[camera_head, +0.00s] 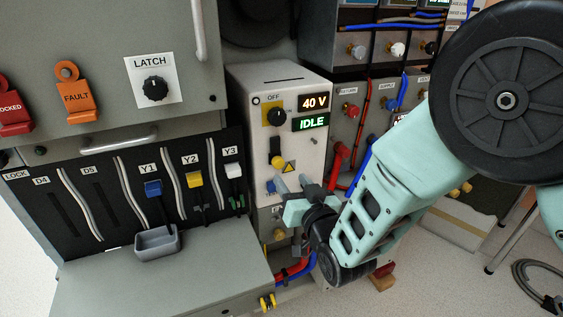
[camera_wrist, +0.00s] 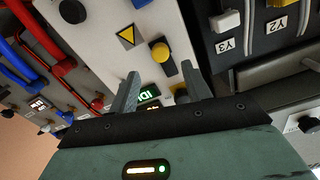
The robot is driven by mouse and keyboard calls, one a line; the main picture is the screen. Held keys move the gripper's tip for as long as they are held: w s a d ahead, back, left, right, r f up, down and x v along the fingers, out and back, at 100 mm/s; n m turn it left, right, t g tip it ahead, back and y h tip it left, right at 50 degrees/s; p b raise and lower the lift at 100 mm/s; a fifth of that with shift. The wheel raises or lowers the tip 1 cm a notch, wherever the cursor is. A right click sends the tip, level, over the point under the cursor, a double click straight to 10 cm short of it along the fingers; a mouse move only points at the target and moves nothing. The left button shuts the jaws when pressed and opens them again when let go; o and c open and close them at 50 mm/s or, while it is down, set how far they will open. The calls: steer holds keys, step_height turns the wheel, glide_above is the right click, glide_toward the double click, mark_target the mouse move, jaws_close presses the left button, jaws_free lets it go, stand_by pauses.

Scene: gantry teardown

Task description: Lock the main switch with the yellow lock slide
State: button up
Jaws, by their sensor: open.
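The main switch (camera_head: 275,117) is a black knob on a yellow plate marked OFF, on the front of a white cabinet (camera_head: 243,100). The yellow lock slide (camera_head: 277,160) sits in a dark slot below it. In the wrist view the yellow lock slide (camera_wrist: 160,52) shows beyond and between the fingertips, and the switch is mostly hidden low between the fingers. My gripper (camera_head: 292,182) is in front of the cabinet, just below the slide; in the wrist view my gripper (camera_wrist: 164,78) is open and empty. I cannot tell whether it touches the panel.
Lit displays (camera_head: 312,102) read 40 V and IDLE. A yellow warning triangle (camera_head: 289,167) is beside the slide. Red and blue cables (camera_head: 341,160) run close on the right. A grey bench with a Y1–Y3 slider panel (camera_head: 190,180) and small grey tray (camera_head: 157,243) stands left.

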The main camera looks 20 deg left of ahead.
mark_target(280, 165)
steer(key=p+x, duration=0.1)
steer(key=x, duration=0.6)
steer(key=shift+w+a, duration=0.1)
steer(key=shift+w, duration=0.05)
